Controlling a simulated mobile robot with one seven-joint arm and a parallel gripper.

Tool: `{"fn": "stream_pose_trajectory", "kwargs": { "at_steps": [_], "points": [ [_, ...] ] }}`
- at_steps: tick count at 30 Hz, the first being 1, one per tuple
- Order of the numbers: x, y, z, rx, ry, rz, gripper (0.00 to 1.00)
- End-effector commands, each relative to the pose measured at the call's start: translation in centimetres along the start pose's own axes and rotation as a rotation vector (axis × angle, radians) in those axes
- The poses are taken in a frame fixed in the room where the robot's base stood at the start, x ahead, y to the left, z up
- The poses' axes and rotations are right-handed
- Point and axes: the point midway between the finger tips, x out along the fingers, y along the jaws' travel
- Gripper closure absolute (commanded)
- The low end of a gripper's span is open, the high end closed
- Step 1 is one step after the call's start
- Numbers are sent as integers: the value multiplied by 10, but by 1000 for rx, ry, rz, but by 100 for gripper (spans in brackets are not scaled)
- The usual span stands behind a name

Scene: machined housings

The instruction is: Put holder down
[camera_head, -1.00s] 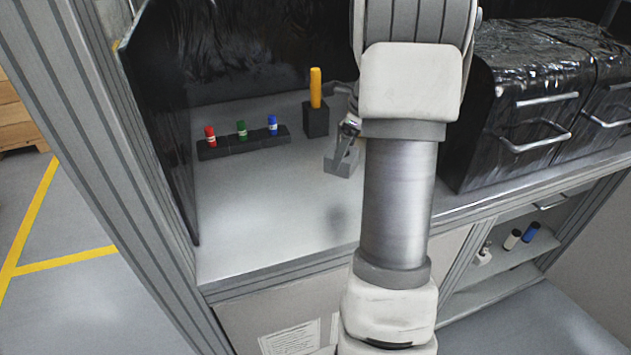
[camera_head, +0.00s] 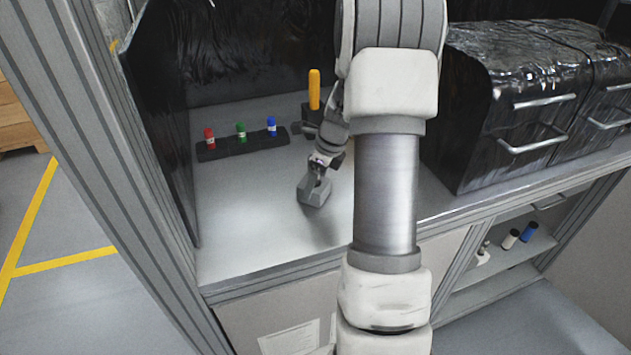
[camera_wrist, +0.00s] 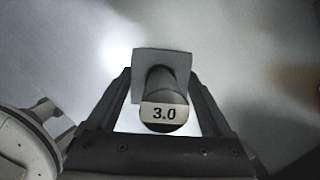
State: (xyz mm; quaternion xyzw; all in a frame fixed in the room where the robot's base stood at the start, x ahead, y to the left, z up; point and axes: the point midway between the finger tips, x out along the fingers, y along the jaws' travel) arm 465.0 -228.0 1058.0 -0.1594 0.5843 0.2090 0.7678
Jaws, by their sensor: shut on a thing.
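The grey holder (camera_head: 314,193) has a square block-like base and is above the grey worktop in the head view. In the wrist view the holder (camera_wrist: 150,62) shows as a grey square behind a round post. The post's end carries a label reading "3.0" (camera_wrist: 164,113). My gripper (camera_head: 321,163) is shut on the holder, with one finger on each side of it in the wrist view (camera_wrist: 163,100). The holder looks slightly tilted in the head view. Its underside is hidden, so I cannot tell how far it is from the surface.
A dark rack (camera_head: 243,147) with red, green and blue capped pieces stands at the back left. A yellow-handled tool (camera_head: 314,90) stands in a dark block behind my arm. Black drawer boxes (camera_head: 530,100) fill the right. The worktop's front left (camera_head: 245,240) is clear.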

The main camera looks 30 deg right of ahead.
Motion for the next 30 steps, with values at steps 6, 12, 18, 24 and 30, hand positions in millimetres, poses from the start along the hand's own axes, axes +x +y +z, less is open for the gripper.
{"fn": "stream_pose_trajectory", "kwargs": {
  "at_steps": [6, 12, 18, 24, 30],
  "points": [
    [2, 0, -1, 0, 0, 0, 3],
    [2, 0, -1, 0, 0, 0, 0],
    [-8, -1, 0, 0, -1, -3, 0],
    [-47, -1, 1, -1, -2, -5, 0],
    [-89, -1, 1, -1, -2, -3, 0]
  ]
}}
